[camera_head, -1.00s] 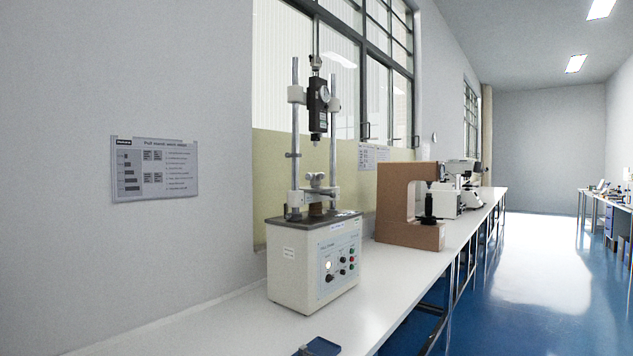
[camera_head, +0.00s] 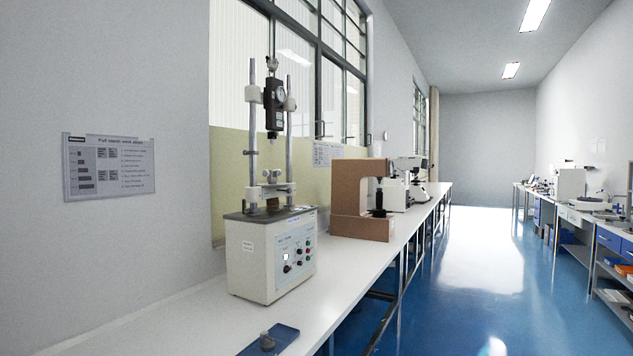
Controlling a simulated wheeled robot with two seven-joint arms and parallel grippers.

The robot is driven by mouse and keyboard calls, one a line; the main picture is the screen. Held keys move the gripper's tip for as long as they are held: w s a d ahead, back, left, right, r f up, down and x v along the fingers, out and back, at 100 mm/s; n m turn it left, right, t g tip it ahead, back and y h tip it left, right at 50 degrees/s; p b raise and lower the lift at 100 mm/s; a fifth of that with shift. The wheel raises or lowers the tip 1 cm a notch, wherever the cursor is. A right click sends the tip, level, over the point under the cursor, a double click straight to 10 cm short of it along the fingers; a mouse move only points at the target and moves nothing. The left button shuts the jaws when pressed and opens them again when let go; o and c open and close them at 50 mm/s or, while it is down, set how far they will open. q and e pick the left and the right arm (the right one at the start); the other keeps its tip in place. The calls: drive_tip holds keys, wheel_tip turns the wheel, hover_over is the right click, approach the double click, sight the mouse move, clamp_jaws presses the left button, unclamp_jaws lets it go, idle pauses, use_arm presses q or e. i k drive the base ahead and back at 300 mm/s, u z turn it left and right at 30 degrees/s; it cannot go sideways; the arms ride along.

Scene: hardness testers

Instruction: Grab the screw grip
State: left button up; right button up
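A metal clamp with side knobs (camera_head: 271,188) sits low between the posts. Neither of my grippers is in view.
The long white bench (camera_head: 185,318) runs along the left wall. A brown C-shaped tester (camera_head: 350,207) and a white instrument (camera_head: 397,190) stand farther back. The blue floor aisle (camera_head: 470,290) is open; benches with shelves line the right side.

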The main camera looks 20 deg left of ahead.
sight(272, 179)
drive_tip(key=z, duration=3.2)
drive_tip(key=i, duration=0.1)
drive_tip(key=u, duration=2.1)
drive_tip(key=i, duration=1.55)
drive_tip(key=u, duration=0.75)
drive_tip(key=i, duration=0.8)
drive_tip(key=u, duration=0.85)
